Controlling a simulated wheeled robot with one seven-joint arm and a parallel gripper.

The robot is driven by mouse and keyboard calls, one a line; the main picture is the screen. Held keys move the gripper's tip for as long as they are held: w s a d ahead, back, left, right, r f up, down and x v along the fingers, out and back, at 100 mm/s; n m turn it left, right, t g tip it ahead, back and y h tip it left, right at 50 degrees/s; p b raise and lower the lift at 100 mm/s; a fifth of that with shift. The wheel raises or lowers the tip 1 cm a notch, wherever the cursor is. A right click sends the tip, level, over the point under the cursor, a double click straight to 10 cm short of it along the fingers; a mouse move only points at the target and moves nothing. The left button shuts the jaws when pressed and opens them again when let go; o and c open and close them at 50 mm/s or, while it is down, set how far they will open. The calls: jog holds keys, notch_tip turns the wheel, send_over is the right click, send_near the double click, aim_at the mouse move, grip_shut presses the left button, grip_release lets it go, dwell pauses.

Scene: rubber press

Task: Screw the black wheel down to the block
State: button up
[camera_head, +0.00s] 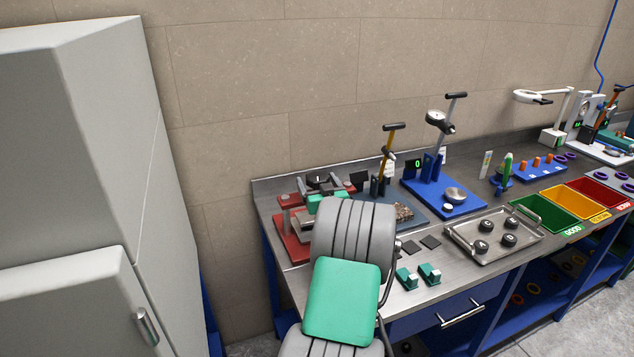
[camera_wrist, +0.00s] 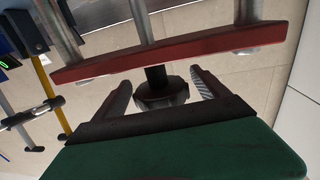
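The black wheel (camera_head: 318,178) tops the small red press at the bench's left end. In the wrist view the dark wheel (camera_wrist: 162,94) sits on a short dark stem against the red crossbar (camera_wrist: 172,52), apart from it by the stem's length. My gripper (camera_wrist: 163,84) is open, one finger on each side of the wheel; whether either finger touches it is unclear. In the head view my gripper (camera_head: 320,186) is at the wheel, partly hidden by my arm. A grey block (camera_head: 303,223) shows under the crossbar, mostly hidden; whether anything presses on it cannot be told.
Right of the press stand a yellow-levered press (camera_head: 384,163) and a blue-based gauge stand (camera_head: 440,185). A steel tray (camera_head: 510,251) with dark round parts and green clips (camera_head: 429,274) lie further forward. A tall grey cabinet (camera_head: 95,150) stands left; wall behind.

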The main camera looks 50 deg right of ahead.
jog(key=c, duration=1.3)
jog(key=shift+m+g+h, duration=0.3)
jog(key=shift+h, duration=0.1)
